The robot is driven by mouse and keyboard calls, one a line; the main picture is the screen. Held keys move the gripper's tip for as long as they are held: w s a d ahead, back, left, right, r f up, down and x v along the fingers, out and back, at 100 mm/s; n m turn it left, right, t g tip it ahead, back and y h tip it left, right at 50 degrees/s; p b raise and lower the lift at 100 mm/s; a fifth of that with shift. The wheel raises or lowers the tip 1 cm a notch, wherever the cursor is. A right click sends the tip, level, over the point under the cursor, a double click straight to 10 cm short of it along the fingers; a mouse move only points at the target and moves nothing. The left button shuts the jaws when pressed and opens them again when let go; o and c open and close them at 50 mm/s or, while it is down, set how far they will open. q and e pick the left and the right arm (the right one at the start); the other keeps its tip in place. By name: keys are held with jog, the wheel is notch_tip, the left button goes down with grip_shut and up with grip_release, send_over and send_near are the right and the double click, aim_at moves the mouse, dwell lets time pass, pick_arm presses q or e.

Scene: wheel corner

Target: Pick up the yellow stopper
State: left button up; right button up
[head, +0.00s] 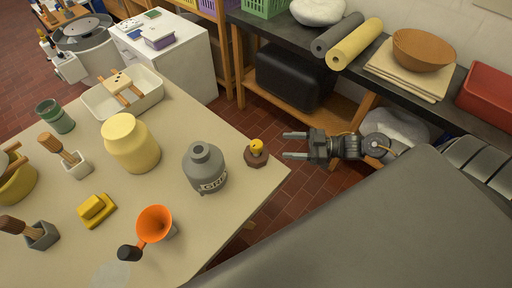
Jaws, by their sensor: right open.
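The yellow stopper (257,145) is small and sits on top of a dark brown base (255,158) near the right edge of the table. My right gripper (285,146) is just to the right of it, past the table edge, with its two fingers spread and pointing left toward the stopper. Nothing is between its fingers, and it looks apart from the stopper. My left gripper does not show.
A grey bottle (205,170) stands left of the stopper on the table (215,236). A yellow jar (130,145), an orange funnel (155,224) and a yellow block (96,209) stand farther left. A dark shelf (300,40) with rolls and a bowl (423,50) runs behind.

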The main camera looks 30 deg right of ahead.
aim_at(257, 147)
jog(key=a+r, duration=0.1)
jog(key=a, duration=0.1)
jog(key=a+r+n+g+y, duration=0.1)
jog(key=a, duration=0.1)
jog(key=a+r+g+p, duration=0.1)
jog(key=a+r, duration=0.1)
jog(key=shift+w+a+n+y, duration=0.3)
jog(key=shift+w+a+y, duration=0.05)
jog(key=shift+w+y, duration=0.05)
jog(key=p+x, duration=0.2)
jog(key=x, duration=0.2)
jog(key=shift+a, duration=0.4)
jog(key=shift+a+f, duration=0.1)
jog(key=shift+a, duration=0.1)
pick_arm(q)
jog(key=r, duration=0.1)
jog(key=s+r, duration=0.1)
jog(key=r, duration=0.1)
pick_arm(e)
jog(key=shift+c, duration=0.3)
jog(key=c, duration=1)
jog(key=shift+c, duration=0.2)
